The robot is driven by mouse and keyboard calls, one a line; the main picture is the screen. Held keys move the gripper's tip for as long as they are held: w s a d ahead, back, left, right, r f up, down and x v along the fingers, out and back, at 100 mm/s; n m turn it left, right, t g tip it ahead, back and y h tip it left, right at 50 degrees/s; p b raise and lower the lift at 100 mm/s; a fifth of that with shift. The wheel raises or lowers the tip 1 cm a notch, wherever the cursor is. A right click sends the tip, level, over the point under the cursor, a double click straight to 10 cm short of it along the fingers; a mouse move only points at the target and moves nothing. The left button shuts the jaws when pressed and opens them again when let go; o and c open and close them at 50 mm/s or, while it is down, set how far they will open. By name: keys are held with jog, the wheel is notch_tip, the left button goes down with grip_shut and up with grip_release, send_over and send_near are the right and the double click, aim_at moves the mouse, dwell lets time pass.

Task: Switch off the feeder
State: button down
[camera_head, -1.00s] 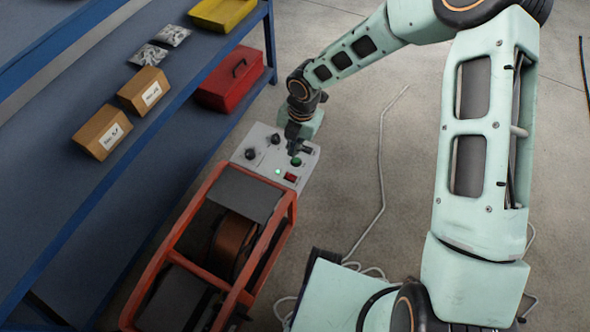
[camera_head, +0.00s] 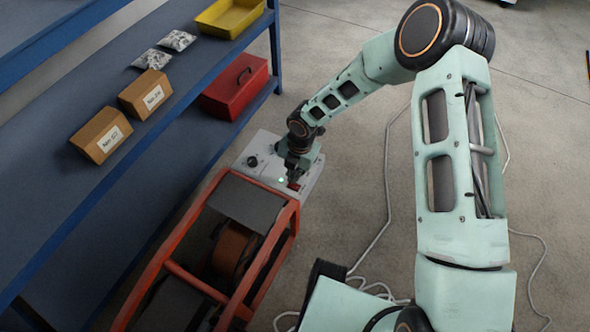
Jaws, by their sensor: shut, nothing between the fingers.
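The feeder (camera_head: 172,268) is an orange-framed unit with a brown spool (camera_head: 232,250) inside. Its pale grey control panel (camera_head: 255,172) is at the far end. A black knob (camera_head: 252,161) shows on the panel's left side. A small bright green light (camera_head: 281,180) shows near the front edge. A red switch (camera_head: 294,186) is partly visible to the right of the light. My gripper (camera_head: 291,178) is shut and empty, pointing down over the panel right at the red switch. I cannot tell if it touches it. The second knob and green button are hidden behind my gripper.
A blue shelf (camera_head: 50,190) on the left holds two cardboard boxes (camera_head: 146,94), clear bags (camera_head: 178,40), a yellow tray (camera_head: 228,14) and a red toolbox (camera_head: 236,88). A pale cable (camera_head: 388,180) lies on the floor to the right. Floor beyond is clear.

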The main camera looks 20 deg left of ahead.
aim_at(295, 186)
jog(key=shift+a+f+b, duration=0.15)
jog(key=shift+f+b, duration=0.15)
jog(key=shift+f, duration=1)
jog(key=shift+a+f, duration=0.25)
jog(key=shift+f, duration=0.15)
jog(key=shift+d, duration=0.2)
jog(key=shift+s+d+r, duration=0.1)
jog(key=shift+d, duration=0.65)
jog(key=shift+r, duration=0.1)
